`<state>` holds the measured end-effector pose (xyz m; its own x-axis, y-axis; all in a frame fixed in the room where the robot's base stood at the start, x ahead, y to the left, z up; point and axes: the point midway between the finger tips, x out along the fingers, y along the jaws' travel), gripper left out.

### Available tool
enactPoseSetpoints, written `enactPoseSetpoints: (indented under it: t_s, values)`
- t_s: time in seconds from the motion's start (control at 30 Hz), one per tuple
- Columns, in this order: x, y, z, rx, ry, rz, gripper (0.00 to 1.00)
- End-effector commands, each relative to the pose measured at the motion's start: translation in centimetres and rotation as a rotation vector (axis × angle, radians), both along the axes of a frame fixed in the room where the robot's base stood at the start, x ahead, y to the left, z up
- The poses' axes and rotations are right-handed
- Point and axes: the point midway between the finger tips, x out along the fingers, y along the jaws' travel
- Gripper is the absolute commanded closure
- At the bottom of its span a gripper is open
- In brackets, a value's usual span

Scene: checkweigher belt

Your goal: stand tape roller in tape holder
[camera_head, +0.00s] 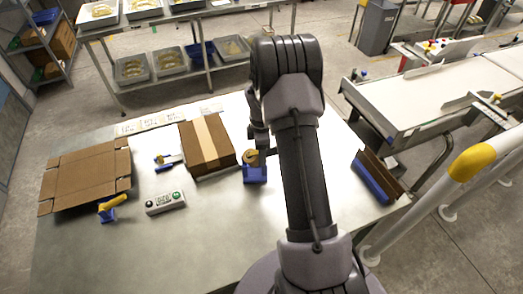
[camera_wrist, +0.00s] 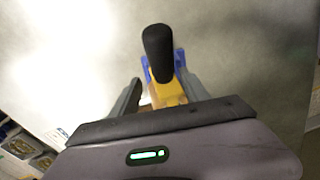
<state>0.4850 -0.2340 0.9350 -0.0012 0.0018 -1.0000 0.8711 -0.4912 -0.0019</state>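The tape roller shows in the wrist view as a black handle (camera_wrist: 158,45) with a yellow body (camera_wrist: 168,92); in the head view its brown tape roll (camera_head: 250,157) shows beneath my gripper. The blue tape holder (camera_head: 255,174) stands on the table directly below it, and blue also shows behind the handle in the wrist view (camera_wrist: 179,60). The roller appears upright at the holder; how deep it sits is hidden. My gripper (camera_wrist: 157,72) has its fingers on either side of the roller. I cannot tell whether they press on it.
A taped brown carton (camera_head: 207,143) stands left of the holder. Further left are a flattened carton (camera_head: 90,178), a blue-and-yellow tool (camera_head: 110,207), a button box (camera_head: 165,202) and a small blue-and-black item (camera_head: 168,161). The front table is clear.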

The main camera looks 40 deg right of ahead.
Motion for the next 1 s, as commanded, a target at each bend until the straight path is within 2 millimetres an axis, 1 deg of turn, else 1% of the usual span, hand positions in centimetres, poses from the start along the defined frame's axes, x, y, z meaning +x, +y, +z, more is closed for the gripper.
enactPoseSetpoints:
  t_s: [0.33,0.47,0.67,0.9,1.0]
  values:
    - [0.0,-0.1,0.3,-0.002,-0.001,-0.001,0.48]
    - [0.1,-0.2,1.6,-0.002,-0.003,-0.002,0.48]
    - [0.1,-0.2,6.2,-0.004,-0.005,-0.002,0.48]
    - [0.0,-0.1,12.6,-0.003,-0.005,-0.001,0.48]
    - [0.0,-0.1,15.0,-0.003,-0.006,-0.001,0.48]
